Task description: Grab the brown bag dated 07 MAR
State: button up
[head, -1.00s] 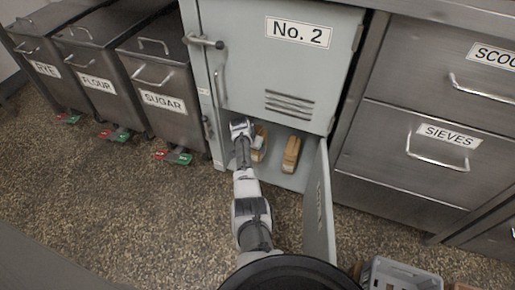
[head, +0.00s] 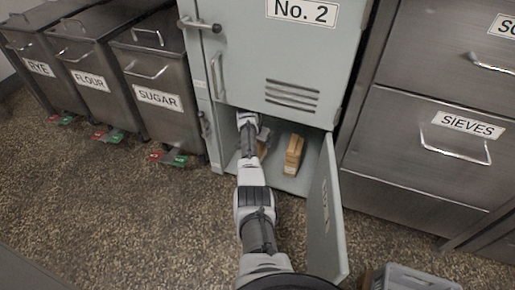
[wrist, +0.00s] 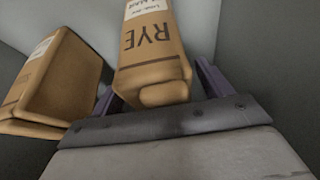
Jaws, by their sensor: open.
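A brown bag marked RYE (wrist: 150,50) is in the wrist view, with a white label whose date is too small and cut off to read. It lies between the fingers of my gripper (wrist: 157,90), which are open on either side of it. A second brown bag (wrist: 65,80) is at the left in the wrist view, its label edge-on and unreadable. In the head view my gripper (head: 264,136) is inside the low compartment, by a brown bag (head: 262,151) mostly hidden by my arm. Another brown bag (head: 293,153) stands to its right.
The compartment's door (head: 326,210) stands open on the right, close to my arm. The cabinet No. 2 front (head: 285,65) is above. Bins (head: 160,95) stand to the left, drawers (head: 440,150) to the right. A grey crate (head: 405,280) is on the floor at lower right.

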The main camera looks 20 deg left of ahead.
jog(key=c, duration=1.6)
jog(key=shift+r, duration=0.1)
jog(key=shift+c, duration=0.2)
jog(key=shift+w+r+p, duration=0.1)
jog(key=shift+r+p, duration=0.1)
jog(key=shift+p, duration=0.25)
